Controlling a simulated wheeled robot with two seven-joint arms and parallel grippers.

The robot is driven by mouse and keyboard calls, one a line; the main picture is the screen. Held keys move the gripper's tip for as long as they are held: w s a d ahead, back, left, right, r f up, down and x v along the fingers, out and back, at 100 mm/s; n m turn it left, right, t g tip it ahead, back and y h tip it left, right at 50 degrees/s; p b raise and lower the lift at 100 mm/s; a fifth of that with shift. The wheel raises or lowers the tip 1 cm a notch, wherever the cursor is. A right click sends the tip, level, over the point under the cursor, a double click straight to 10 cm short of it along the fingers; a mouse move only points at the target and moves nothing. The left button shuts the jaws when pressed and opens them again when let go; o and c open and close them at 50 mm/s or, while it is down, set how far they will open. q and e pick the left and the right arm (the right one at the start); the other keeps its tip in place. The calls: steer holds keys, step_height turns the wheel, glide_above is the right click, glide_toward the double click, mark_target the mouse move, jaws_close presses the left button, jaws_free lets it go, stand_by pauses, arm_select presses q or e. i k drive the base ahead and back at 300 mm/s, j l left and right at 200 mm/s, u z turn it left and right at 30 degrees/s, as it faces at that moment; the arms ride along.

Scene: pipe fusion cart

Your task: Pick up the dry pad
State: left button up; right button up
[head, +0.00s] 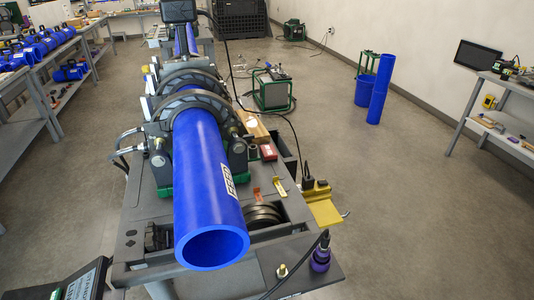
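Neither of my grippers shows in the head view. I cannot single out the dry pad with certainty. Small items lie along the right side of the fusion cart (150,215), including a red box (268,152), an orange-red piece (257,194) and a tan board (258,128). A long blue pipe (205,180) lies along the cart in grey clamps (190,105), its open end facing me. The pipe and clamps hide part of the cart top.
A yellow bracket (322,205) juts from the cart's right side. A purple-and-black tool (320,257) stands at the front right corner with a cable. Blue upright pipes (380,90) and a green-framed unit (273,90) stand on the floor.

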mark_target(269, 154)
steer(key=i+l+u, duration=0.2)
steer(key=l+u, duration=0.25)
steer(key=l, duration=0.7)
steer(key=l+u, duration=0.45)
steer(key=l, duration=0.7)
